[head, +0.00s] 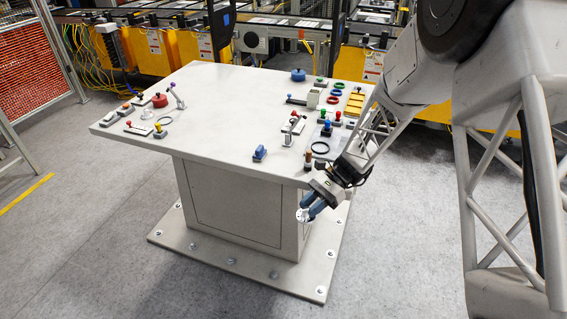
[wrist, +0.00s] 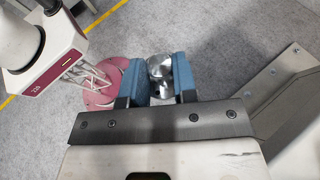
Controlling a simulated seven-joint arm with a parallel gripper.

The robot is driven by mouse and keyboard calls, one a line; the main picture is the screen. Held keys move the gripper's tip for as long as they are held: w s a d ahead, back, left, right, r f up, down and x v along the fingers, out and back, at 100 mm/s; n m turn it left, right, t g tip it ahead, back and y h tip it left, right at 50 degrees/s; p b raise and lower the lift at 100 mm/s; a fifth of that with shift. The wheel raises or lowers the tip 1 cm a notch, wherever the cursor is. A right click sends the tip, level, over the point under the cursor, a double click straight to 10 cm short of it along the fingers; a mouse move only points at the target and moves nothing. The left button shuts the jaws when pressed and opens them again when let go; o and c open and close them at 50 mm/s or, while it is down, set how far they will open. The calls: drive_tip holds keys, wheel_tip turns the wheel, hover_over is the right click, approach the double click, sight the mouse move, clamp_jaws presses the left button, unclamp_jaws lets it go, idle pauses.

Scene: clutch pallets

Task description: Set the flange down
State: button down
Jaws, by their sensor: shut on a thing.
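The flange (wrist: 160,68) is a shiny silver, round metal part. In the wrist view it sits between the two blue fingers of my gripper (wrist: 157,82), which are shut on it. In the head view my gripper (head: 312,206) points down and left, past the near right edge of the table (head: 215,90). The flange (head: 302,215) shows there as a small bright piece at the fingertips, partly covered by them. It hangs in the air with the table's pedestal behind it in the picture; grey floor lies behind it in the wrist view.
The tabletop centre is bare. Levers, coloured knobs, rings and a yellow tray (head: 355,103) crowd the right side. A red knob (head: 159,100) and small switches stand at left. A bolted base plate (head: 215,256) surrounds the pedestal.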

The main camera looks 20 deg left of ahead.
sight(313, 220)
drive_tip(key=n+h, duration=0.1)
drive_tip(key=s+f+n+g+h, duration=0.1)
drive_tip(key=h, duration=0.1)
drive_tip(key=s+d+n+g+h, duration=0.1)
drive_tip(key=n, duration=0.1)
drive_tip(key=shift+s+f+h, duration=0.15)
drive_tip(key=shift+s+h, duration=0.05)
drive_tip(key=shift+h, duration=0.1)
drive_tip(key=n+h, duration=0.1)
drive_tip(key=h, duration=0.1)
drive_tip(key=s+n, duration=0.1)
drive_tip(key=shift+d+f+n+h, duration=0.25)
drive_tip(key=shift+d+n+h, duration=0.05)
drive_tip(key=shift+h, duration=0.1)
drive_tip(key=w+a+r+n+t+h, duration=0.3)
drive_tip(key=a+r+n+t, duration=0.1)
drive_tip(key=n+t, duration=0.8)
drive_tip(key=w+a+r+n+t+h, duration=0.4)
drive_tip(key=n+t, duration=0.9)
drive_tip(key=n, duration=0.4)
drive_tip(key=shift+w+a+n, duration=0.2)
drive_tip(key=shift+a+n, duration=0.15)
drive_tip(key=shift+n, duration=0.05)
